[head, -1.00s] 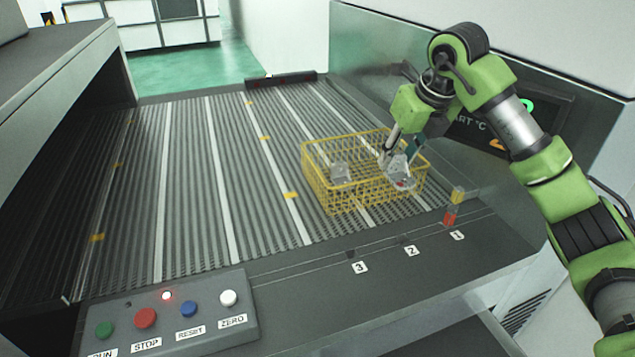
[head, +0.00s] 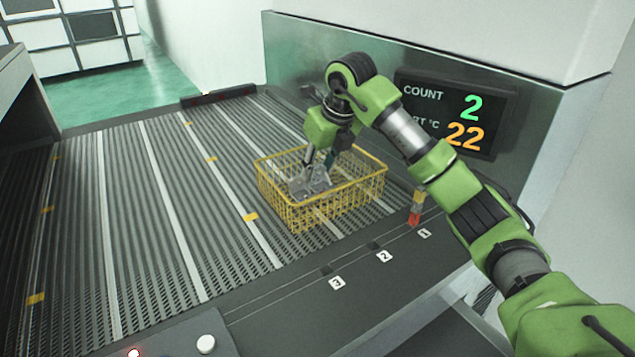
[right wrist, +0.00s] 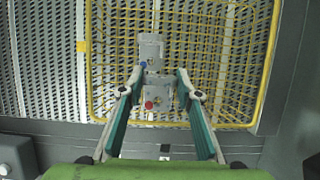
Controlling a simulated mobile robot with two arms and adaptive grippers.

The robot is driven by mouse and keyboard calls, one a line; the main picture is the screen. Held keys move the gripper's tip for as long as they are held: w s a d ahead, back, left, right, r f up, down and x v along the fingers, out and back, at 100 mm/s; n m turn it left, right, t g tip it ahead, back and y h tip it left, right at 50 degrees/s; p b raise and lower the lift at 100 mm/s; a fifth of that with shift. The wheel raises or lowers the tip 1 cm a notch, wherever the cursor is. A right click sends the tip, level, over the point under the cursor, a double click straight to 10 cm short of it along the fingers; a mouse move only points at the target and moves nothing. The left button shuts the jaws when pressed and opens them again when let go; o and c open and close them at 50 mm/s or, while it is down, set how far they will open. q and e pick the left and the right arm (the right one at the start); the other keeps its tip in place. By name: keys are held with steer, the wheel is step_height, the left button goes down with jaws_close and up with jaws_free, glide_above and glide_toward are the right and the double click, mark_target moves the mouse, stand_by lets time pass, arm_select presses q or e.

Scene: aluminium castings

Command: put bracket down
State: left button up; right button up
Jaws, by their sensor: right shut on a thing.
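A yellow wire basket (head: 345,207) stands on the ribbed conveyor. My right gripper (head: 318,172) reaches down into it and is shut on a grey metal bracket (head: 320,181). In the right wrist view, the held bracket (right wrist: 160,95) has a red dot and lies between the fingertips (right wrist: 160,76). A second grey bracket (right wrist: 151,46), with a blue dot, is close beside it in the basket; the two look touching or nearly so. I cannot tell whether the held bracket rests on the basket floor. My left gripper is out of view.
A wall display (head: 455,115) behind my right arm reads COUNT 2 and 22. A red and yellow stub (head: 416,208) stands on the front ledge near label 1. Labels 2 and 3 (head: 337,283) are farther left. The conveyor (head: 130,220) left of the basket is clear.

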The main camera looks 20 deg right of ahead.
mark_target(319, 184)
steer(key=shift+f, duration=0.65)
step_height(319, 184, down, 4)
steer(key=shift+s+r+p, duration=0.1)
steer(key=shift+r+p, duration=0.15)
steer(key=shift+p, duration=0.5)
steer(key=shift+f, duration=0.3)
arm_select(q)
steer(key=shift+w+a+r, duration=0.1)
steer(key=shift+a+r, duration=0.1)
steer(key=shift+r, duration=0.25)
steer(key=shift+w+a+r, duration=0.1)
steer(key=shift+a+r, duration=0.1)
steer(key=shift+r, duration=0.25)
arm_select(e)
steer(key=shift+f, duration=0.15)
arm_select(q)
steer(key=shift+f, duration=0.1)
arm_select(e)
steer(key=o, duration=1.1)
